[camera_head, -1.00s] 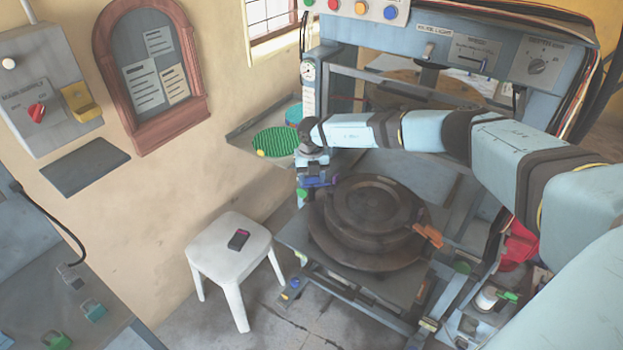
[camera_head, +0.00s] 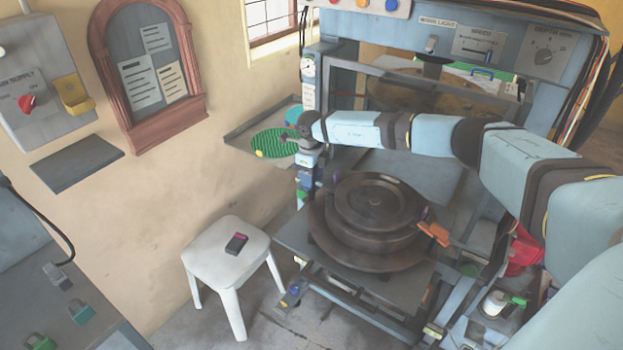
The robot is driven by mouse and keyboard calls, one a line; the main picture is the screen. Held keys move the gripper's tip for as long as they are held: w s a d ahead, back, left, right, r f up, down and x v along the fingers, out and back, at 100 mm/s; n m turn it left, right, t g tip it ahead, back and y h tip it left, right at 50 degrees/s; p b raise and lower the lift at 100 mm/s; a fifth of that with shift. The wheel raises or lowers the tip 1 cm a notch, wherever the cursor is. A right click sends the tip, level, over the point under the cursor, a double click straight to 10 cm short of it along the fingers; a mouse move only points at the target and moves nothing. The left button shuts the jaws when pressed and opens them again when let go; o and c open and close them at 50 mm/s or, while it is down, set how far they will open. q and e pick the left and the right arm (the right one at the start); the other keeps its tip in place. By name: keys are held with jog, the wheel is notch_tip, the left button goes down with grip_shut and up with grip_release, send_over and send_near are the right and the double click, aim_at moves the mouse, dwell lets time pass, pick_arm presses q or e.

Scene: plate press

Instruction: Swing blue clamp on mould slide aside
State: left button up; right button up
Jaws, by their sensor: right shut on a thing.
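The mould slide (camera_head: 395,290) carries a round, stepped dark mould (camera_head: 372,205). The blue clamp (camera_head: 303,184) is at the left edge of the slide, beside the mould and clear of its rim. My right arm reaches in from the right across the back of the mould. My right gripper (camera_head: 305,171) points down at the clamp and is shut on it. The gripper hides part of the clamp. An orange clamp (camera_head: 434,233) lies at the mould's right edge. My left gripper is not in view.
A white stool (camera_head: 215,258) with a phone-like object (camera_head: 236,243) stands left of the slide. A shelf with a green ribbed disc (camera_head: 273,143) is behind the gripper. The press frame (camera_head: 470,40) rises at the back. A white jar (camera_head: 493,303) stands at the right.

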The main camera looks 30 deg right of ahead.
jog(key=shift+n+b, duration=0.55)
jog(key=shift+n, duration=0.95)
jog(key=shift+r, duration=0.1)
jog(key=o, duration=0.9)
notch_tip(320, 180, up, 14)
jog(key=shift+f+b, duration=0.1)
jog(key=shift+b, duration=0.7)
